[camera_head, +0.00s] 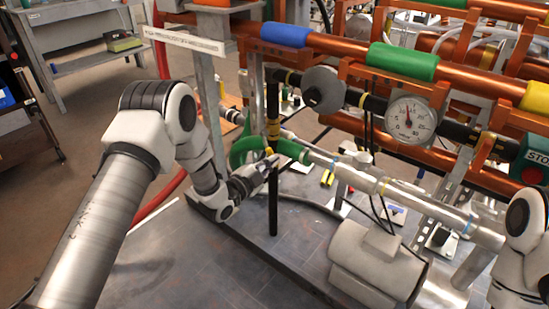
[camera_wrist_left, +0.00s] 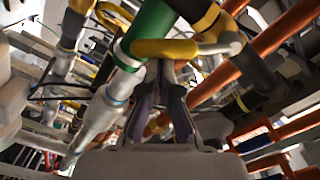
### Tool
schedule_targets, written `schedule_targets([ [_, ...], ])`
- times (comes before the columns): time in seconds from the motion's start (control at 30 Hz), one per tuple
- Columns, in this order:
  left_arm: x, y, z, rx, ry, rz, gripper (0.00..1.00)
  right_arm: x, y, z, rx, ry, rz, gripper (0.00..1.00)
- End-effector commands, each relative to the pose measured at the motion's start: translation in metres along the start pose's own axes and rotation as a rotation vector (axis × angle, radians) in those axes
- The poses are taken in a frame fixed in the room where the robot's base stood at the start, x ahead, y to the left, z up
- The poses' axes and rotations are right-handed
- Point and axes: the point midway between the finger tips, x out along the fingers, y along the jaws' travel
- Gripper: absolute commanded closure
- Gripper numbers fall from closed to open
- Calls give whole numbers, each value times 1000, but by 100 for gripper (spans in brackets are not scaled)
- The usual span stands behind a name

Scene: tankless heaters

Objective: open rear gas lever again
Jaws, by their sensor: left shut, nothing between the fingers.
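A yellow lever (camera_wrist_left: 165,48) lies across a green pipe section (camera_wrist_left: 152,22) in the left wrist view. The lever is just beyond the fingertips of my left gripper (camera_wrist_left: 163,72); I cannot tell whether they touch. In the head view my left gripper (camera_head: 266,166) is at the low pipe beside the green pipe bend (camera_head: 246,149), with a small yellow part (camera_head: 268,151) at its tips. Its fingers are close together with nothing between them. The gripper hides part of the pipe. My right arm shows at the right edge, but its gripper is out of view.
A round pressure gauge (camera_head: 411,118) and copper pipes with blue (camera_head: 285,35) and green (camera_head: 403,61) sleeves are at upper right. A black post (camera_head: 273,200) stands beside the left gripper. A grey motor-like cylinder (camera_head: 378,262) lies on the base plate at front right.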

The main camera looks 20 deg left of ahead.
Motion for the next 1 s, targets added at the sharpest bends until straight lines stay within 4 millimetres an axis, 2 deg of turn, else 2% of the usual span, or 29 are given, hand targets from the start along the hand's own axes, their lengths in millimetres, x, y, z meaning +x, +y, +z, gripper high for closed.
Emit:
schedule_targets([
  [0.6, -1, 0, 41, 522, -1, 8, 100, -12, 0, 0, 0, 0, 0, 100],
  [1.0, -1, -2, 51, 523, -1, 9, 100, -14, 0, 0, 0, 0, 0, 100],
])
